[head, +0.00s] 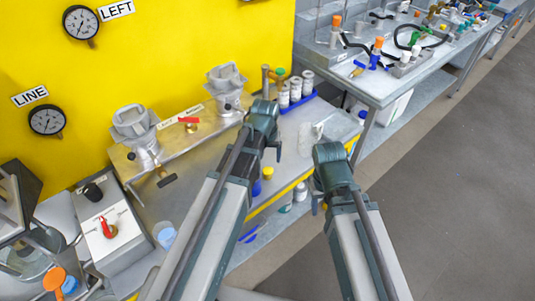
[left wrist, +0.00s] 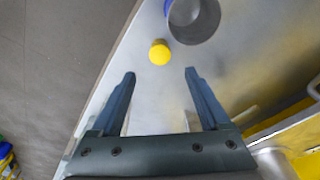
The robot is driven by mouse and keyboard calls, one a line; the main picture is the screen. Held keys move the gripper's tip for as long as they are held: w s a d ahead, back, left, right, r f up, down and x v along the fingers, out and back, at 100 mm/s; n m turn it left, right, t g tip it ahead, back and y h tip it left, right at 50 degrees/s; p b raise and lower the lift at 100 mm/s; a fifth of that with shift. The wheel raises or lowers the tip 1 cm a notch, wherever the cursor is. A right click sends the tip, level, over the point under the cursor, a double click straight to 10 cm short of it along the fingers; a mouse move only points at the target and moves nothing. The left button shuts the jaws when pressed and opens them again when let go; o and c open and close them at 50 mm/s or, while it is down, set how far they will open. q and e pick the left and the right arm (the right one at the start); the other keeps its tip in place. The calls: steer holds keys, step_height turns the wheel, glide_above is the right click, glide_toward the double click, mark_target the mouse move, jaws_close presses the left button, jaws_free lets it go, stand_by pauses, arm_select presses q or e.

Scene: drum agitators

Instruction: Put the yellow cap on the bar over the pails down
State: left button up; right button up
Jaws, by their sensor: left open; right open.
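The yellow cap (left wrist: 159,52) lies on the metal bench top in the left wrist view, just beyond and between my fingertips. It also shows in the head view (head: 267,172) near the bench's front edge. My left gripper (left wrist: 160,73) is open and empty, its fingers apart and pointing toward the cap. In the head view the left wrist hides most of its fingers (head: 276,147). My right gripper (head: 322,190) is over the bench's front edge, open, its fingers mostly hidden by the wrist. I cannot make out the bar or the pails clearly.
A grey round vessel (left wrist: 195,18) stands right beside the cap. White jars (head: 296,90) stand in a blue tray behind. Two metal clamp fittings (head: 135,125) sit on a raised ledge before the yellow panel (head: 180,50). A second bench (head: 375,85) stands right; floor lies in front.

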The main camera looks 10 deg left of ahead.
arm_select(q)
steer(key=s+d+r+m+g+y+p, duration=0.1)
steer(key=s+d+m, duration=0.3)
steer(key=s+d, duration=0.4)
steer(key=s+r+g, duration=0.1)
steer(key=s, duration=0.6)
steer(key=shift+s, duration=0.3)
